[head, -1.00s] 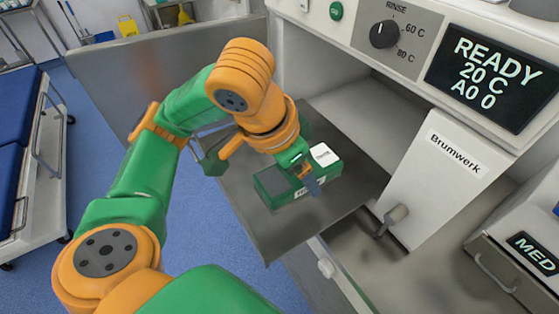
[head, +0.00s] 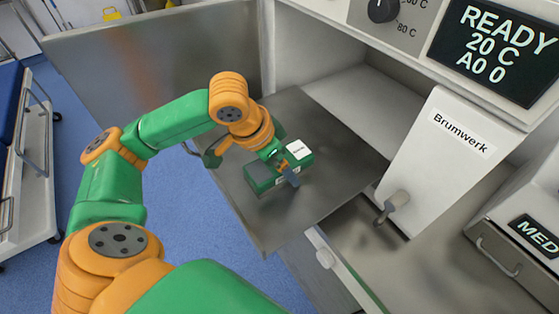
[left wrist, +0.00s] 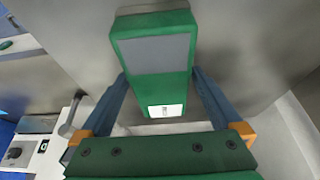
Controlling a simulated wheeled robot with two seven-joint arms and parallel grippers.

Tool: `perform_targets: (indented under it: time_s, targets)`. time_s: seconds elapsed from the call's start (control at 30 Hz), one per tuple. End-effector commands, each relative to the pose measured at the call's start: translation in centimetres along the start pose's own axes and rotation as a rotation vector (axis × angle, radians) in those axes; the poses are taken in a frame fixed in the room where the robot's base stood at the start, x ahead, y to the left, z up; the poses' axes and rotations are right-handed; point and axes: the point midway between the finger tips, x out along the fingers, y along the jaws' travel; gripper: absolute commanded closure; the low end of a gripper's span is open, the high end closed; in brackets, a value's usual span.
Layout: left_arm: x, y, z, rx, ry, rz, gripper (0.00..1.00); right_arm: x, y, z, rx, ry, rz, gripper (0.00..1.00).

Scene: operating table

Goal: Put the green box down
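The green box (head: 262,178) has a white label and a grey panel on its top. It is at the metal shelf (head: 320,195) that sticks out of the Brumwerk machine. My left gripper (head: 287,167) is above it, with the fingers on either side of the box. In the left wrist view the box (left wrist: 152,95) lies between the two blue-grey fingers, and their tips meet its sides. I cannot tell whether its underside touches the shelf. My right gripper is not in view.
The machine's white front (head: 435,160) and a display reading READY stand to the right. A grey MED drawer (head: 505,262) is at the far right. A grey panel (head: 160,75) stands behind my arm. A blue-topped cart (head: 15,150) is at the left. The shelf around the box is bare.

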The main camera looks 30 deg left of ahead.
Motion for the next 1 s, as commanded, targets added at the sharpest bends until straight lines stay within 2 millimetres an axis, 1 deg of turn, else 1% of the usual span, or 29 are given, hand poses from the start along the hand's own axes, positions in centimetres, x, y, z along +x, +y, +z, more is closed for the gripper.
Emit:
perform_targets:
  time_s: [0.17,0.27,0.37,0.4,0.53,0.6,0.7,0.8,1.0]
  targets:
    - [0.0,0.0,0.0,0.0,0.0,0.0,0.0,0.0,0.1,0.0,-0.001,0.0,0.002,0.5]
    - [-0.8,0.0,-0.2,0.0,0.001,-0.002,0.0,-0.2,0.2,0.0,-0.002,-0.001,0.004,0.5]
    - [-3.2,-0.1,-0.3,0.0,0.005,-0.003,0.0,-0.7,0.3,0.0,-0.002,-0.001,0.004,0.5]
    - [-4.4,-0.1,-0.3,0.0,0.005,-0.004,0.0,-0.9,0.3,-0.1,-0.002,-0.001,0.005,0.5]
    - [-8.3,-0.1,-0.4,-0.002,0.006,-0.003,0.0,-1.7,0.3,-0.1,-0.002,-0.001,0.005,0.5]
    - [-9.9,0.0,-0.3,0.0,0.004,-0.003,0.0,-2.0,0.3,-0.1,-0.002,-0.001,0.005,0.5]
    - [-11.5,0.0,-0.3,-0.002,0.003,-0.002,0.0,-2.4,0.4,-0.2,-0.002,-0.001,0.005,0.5]
    - [-12.2,0.0,-0.2,-0.001,0.001,-0.001,0.0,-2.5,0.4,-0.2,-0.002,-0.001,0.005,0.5]
    - [-12.3,0.0,-0.1,-0.001,-0.001,0.0,0.0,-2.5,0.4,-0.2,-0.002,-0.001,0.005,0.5]
